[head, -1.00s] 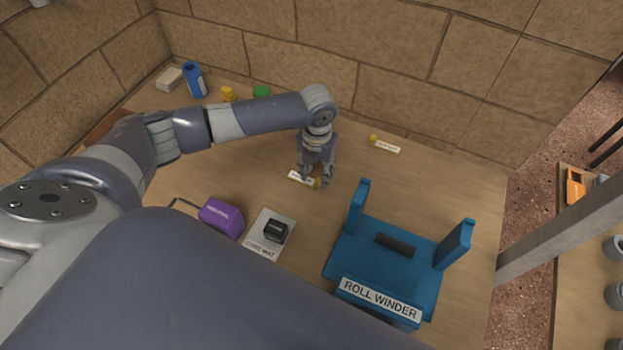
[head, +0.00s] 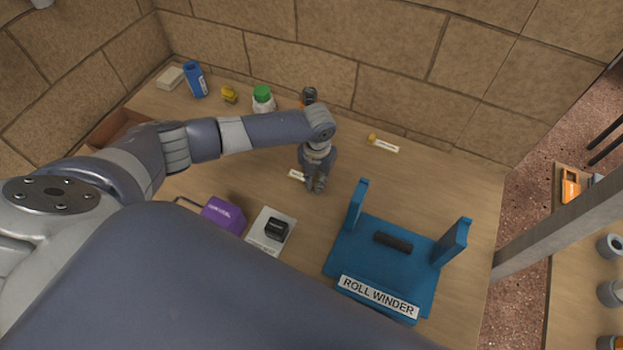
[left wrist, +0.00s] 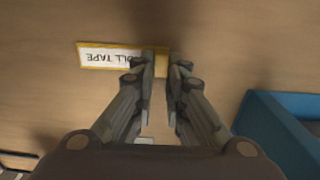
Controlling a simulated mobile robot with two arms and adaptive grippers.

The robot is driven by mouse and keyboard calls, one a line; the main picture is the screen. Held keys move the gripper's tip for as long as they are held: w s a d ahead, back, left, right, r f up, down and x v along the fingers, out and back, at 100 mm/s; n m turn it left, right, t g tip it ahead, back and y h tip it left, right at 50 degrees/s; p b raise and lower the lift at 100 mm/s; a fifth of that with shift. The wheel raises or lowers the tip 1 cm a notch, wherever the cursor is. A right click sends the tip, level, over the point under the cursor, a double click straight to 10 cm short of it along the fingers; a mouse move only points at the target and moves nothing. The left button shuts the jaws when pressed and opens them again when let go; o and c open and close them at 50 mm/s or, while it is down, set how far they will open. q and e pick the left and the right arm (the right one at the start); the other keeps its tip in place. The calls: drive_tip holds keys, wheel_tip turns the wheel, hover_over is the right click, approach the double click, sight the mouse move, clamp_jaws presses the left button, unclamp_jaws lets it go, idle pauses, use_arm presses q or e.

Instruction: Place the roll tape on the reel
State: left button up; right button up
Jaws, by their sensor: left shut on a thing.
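The roll tape (head: 297,175) lies on the table at the middle, with a white label and yellow edges. In the left wrist view its label "ROLL TAPE" (left wrist: 105,57) appears upside down. My left gripper (head: 316,188) points down and is shut on the right end of the roll tape; the fingers (left wrist: 160,72) hide part of it. The blue roll winder (head: 340,262) stands to the right, with two uprights and a dark bar (head: 393,242) between them, which may be the reel. Its edge shows in the left wrist view (left wrist: 262,125). My right gripper is not in view.
Another yellow-ended labelled piece (head: 384,144) lies near the wall. A purple box (head: 222,215) and a mat (head: 259,241) with a black block (head: 277,229) lie in front. A blue container (head: 196,80) and a green-capped bottle (head: 263,98) stand at the back.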

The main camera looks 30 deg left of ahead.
use_arm(q)
drive_tip(key=shift+w+r, duration=0.1)
drive_tip(key=shift+r, duration=0.5)
wheel_tip(320, 180, up, 9)
drive_tip(key=b, duration=0.2)
drive_tip(key=s+d+r+n+b, duration=0.2)
drive_tip(key=s+r+n, duration=0.3)
drive_tip(key=n, duration=1.2)
drive_tip(key=s+d+r+n+b, duration=0.1)
drive_tip(key=s+r+n, duration=0.5)
drive_tip(key=n, duration=1.2)
drive_tip(key=shift+s+d+r+b, duration=0.15)
drive_tip(key=shift+s+d+b, duration=0.35)
drive_tip(key=shift+s, duration=0.3)
